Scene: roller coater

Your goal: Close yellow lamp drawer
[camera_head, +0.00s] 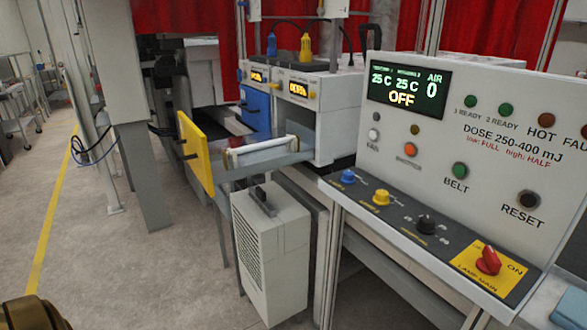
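The yellow lamp drawer stands pulled out of its housing (338,115) in the middle of the view. Its yellow front panel (196,150) faces left and has dark handles on its outer face. The drawer's grey tray, with a white tube-like lamp (262,150) on it, spans the gap between the panel and the housing. A blue drawer front (255,108) beside it, farther back, sits in against the machine. Neither of my grippers shows. A dark gold rounded part at the bottom left corner may be mine.
A white control panel (480,130) with a lit display and a sloped knob console (420,225) fills the right side. A pale vented box (272,250) stands below the drawer. A grey post (140,150) rises left of it. Open floor lies at lower left.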

